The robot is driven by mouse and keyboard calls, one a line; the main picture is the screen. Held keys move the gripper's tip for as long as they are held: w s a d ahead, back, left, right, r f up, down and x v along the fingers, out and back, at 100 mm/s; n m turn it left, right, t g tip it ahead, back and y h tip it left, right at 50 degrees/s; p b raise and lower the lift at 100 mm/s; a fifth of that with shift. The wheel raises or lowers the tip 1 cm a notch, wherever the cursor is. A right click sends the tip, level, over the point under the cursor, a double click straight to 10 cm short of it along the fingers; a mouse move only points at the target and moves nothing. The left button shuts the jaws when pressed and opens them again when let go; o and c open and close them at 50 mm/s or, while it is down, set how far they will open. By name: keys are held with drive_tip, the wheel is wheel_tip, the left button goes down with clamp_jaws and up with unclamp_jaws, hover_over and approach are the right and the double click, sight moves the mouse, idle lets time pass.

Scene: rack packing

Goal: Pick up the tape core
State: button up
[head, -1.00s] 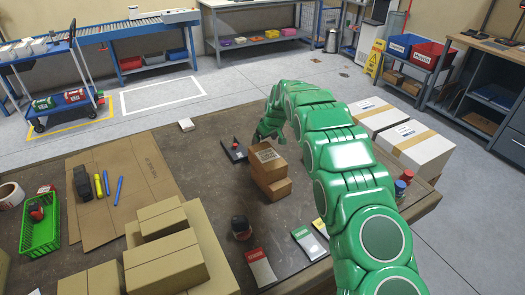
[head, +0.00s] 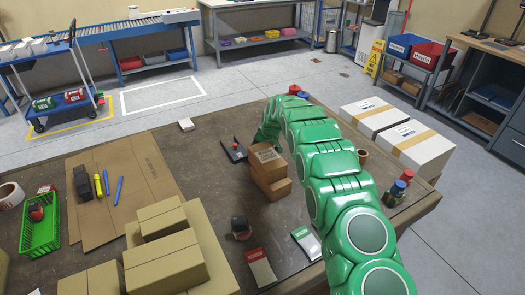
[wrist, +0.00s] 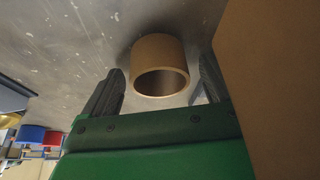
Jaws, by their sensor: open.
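The tape core (wrist: 158,60), a short brown cardboard ring, shows in the wrist view just ahead of my gripper (wrist: 158,88). My two dark fingers are spread apart, one on each side of it, with nothing clamped between them. In the head view my gripper (head: 264,137) is low at the table's far side, behind the stacked cartons, partly hidden by them and my arm. The core between my fingers is hidden there. A small brown cylinder (head: 362,156) shows right of my arm; I cannot tell whether it is another core.
Stacked brown cartons (head: 270,178) stand close to my gripper; a brown carton face (wrist: 275,80) fills the wrist view's right side. A dark flat tray (head: 233,150) lies left of my gripper. Red and blue cans (head: 398,187) stand at the table's right.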

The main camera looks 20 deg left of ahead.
drive_tip(key=c, duration=1)
drive_tip(key=shift+r, duration=0.1)
